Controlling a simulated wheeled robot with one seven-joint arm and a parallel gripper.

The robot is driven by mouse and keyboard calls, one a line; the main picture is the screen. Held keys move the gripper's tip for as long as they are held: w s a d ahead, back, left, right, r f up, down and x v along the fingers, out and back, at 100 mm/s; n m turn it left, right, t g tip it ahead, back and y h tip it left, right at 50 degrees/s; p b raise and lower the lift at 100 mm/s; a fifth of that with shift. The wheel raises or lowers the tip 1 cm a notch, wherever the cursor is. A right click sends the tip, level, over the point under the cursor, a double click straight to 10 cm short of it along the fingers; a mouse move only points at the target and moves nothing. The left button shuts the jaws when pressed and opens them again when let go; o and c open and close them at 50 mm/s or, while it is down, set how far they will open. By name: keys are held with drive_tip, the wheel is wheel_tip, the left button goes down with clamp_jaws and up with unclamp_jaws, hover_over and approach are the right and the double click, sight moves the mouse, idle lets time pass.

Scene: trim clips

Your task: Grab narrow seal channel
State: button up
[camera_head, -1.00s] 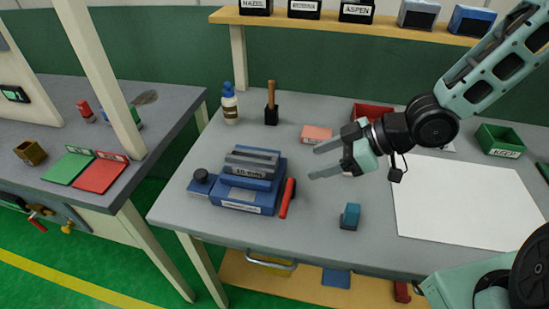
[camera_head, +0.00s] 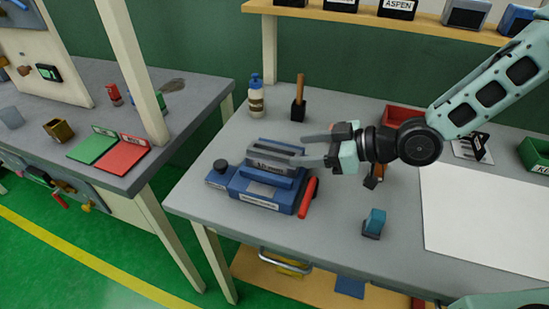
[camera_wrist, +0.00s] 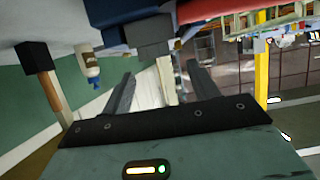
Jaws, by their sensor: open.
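A grey channel-shaped piece (camera_head: 276,148) lies along the top of a blue vise-like fixture (camera_head: 262,201); I take it for the seal channel, but cannot tell for sure. A label sits on its front side, too small to read surely. My gripper (camera_head: 300,150) is open and points left, its fingertips at the right end of the grey piece. In the wrist view, my gripper (camera_wrist: 159,72) shows two spread fingers with nothing held. A grey block end (camera_wrist: 148,38) lies just beyond the fingertips, under the blue body (camera_wrist: 130,9) in that picture.
A red handle (camera_head: 308,197) leans at the fixture's right side. A small blue block (camera_head: 374,222) stands to the right on the bench. A bottle (camera_head: 256,97) and a wooden-handled tool (camera_head: 299,100) stand behind. A white sheet (camera_head: 480,215) covers the right. The bench front is clear.

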sight(284, 149)
drive_tip(key=shift+p+x, duration=0.55)
drive_tip(key=shift+x, duration=2.4)
drive_tip(key=shift+w+r, duration=0.1)
drive_tip(key=shift+r, duration=0.1)
drive_tip(key=c, duration=1.1)
